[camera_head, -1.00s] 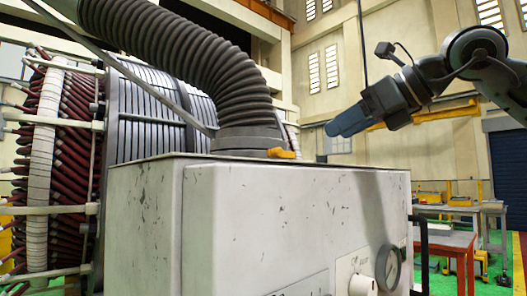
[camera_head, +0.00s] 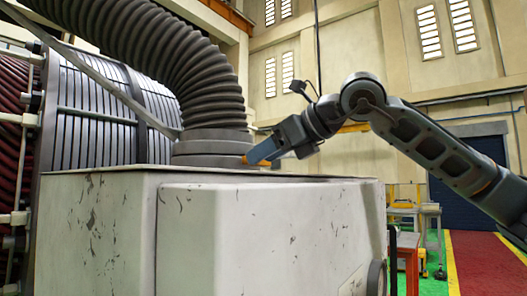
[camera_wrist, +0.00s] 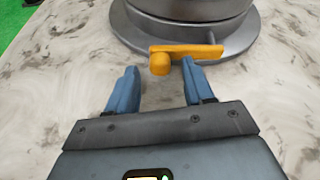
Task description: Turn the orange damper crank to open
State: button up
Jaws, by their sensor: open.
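The orange damper crank (camera_wrist: 186,51) sits at the base of the grey duct collar (camera_wrist: 195,28) in the wrist view. It lies crosswise, with a rounded knob at its left end and a thin grey pin near its right end. My gripper (camera_wrist: 157,67) is open, its two blue fingers pointing at the crank. The knob is between the fingertips, at or just beyond them; I cannot tell whether they touch it. In the head view my gripper (camera_head: 257,158) is beside the collar above the cabinet top, and only a bit of the orange crank (camera_head: 246,160) shows.
A scuffed white cabinet (camera_head: 265,230) fills the foreground, its top clear around the collar. A ribbed black hose (camera_head: 185,60) rises from the collar. The large stator (camera_head: 105,110) stands behind at left.

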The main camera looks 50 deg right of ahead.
jog(key=shift+w+f, duration=0.25)
jog(key=shift+w, duration=0.2)
grip_shut()
dwell(0.5)
